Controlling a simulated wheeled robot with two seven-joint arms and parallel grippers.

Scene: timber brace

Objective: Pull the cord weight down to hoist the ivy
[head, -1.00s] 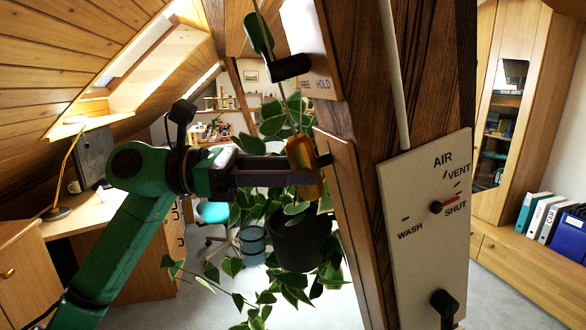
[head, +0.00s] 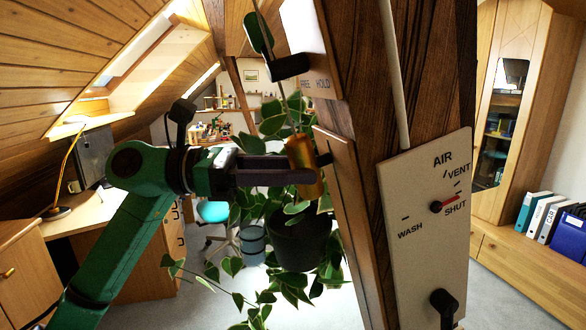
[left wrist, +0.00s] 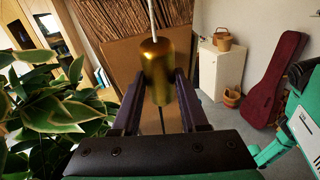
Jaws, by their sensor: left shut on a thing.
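The cord weight (head: 303,168) is a brass-coloured cylinder hanging on a pale cord in front of the timber brace. My left gripper (head: 300,172) is shut on it, coming in from the left. In the left wrist view the cord weight (left wrist: 157,70) stands upright between the two dark fingers (left wrist: 158,92), with the cord (left wrist: 152,15) running up from its top. The ivy (head: 235,265) hangs in a dark pot (head: 300,240) just below and behind the weight. Its leaves also fill the left of the left wrist view (left wrist: 55,110). My right gripper is not in view.
The timber post (head: 440,80) stands close on the right, with a FREE/HOLD plate (head: 318,84), a dark cleat lever (head: 289,67) and a white AIR panel (head: 425,225). A desk (head: 120,215) stands at the left. Open floor shows beyond the ivy.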

